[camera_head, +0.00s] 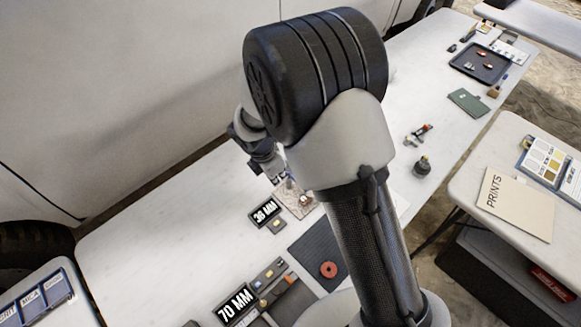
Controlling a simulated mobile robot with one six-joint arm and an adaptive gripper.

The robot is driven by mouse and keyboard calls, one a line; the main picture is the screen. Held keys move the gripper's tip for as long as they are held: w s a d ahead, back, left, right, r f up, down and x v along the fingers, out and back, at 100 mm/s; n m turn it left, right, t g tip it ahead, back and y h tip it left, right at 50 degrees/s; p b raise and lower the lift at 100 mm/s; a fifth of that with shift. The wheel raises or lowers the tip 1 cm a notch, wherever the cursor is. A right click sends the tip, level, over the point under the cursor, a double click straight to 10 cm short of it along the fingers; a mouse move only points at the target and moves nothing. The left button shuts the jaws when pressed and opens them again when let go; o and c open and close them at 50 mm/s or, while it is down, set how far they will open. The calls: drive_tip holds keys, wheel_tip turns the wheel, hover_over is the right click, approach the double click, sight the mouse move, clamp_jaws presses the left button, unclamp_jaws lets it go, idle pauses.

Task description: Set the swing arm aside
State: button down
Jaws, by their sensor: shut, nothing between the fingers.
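I cannot pick out the swing arm for certain; my own arm covers the middle of the table. My gripper (275,177) shows small behind my arm's large black joint. It points down over the table, above the far edge of a tan speckled pad (297,207). The gripper looks shut, with nothing seen in it. Part of the pad is hidden by my arm. A small jointed piece with orange and dark parts (418,135) lies on the table right of my arm; I cannot tell what it is. A dark rounded object (422,166) stands near it.
The long white table (150,235) carries a "36 MM" sign (265,212), a "70 MM" sign (236,304), a dark mat (312,250) with a red ring (328,269), a green book (468,102) and a black tray (492,60). A side table holds a "PRINTS" folder (513,205). The table's left part is clear.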

drive_tip(key=shift+s+a+f+n, duration=0.1)
drive_tip(key=shift+a+f+n, duration=0.2)
drive_tip(key=shift+f, duration=0.25)
drive_tip(key=shift+a+f+n, duration=0.25)
drive_tip(key=shift+f+n, duration=0.05)
drive_tip(key=shift+f, duration=0.25)
drive_tip(key=w+d+f+b, duration=0.1)
drive_tip(key=w+d+f, duration=0.1)
drive_tip(key=f, duration=0.3)
drive_tip(key=w+d+f+b, duration=0.2)
drive_tip(key=f, duration=0.2)
drive_tip(key=shift+w+d+f, duration=0.25)
drive_tip(key=shift+d+f, duration=0.05)
drive_tip(key=shift+f, duration=0.05)
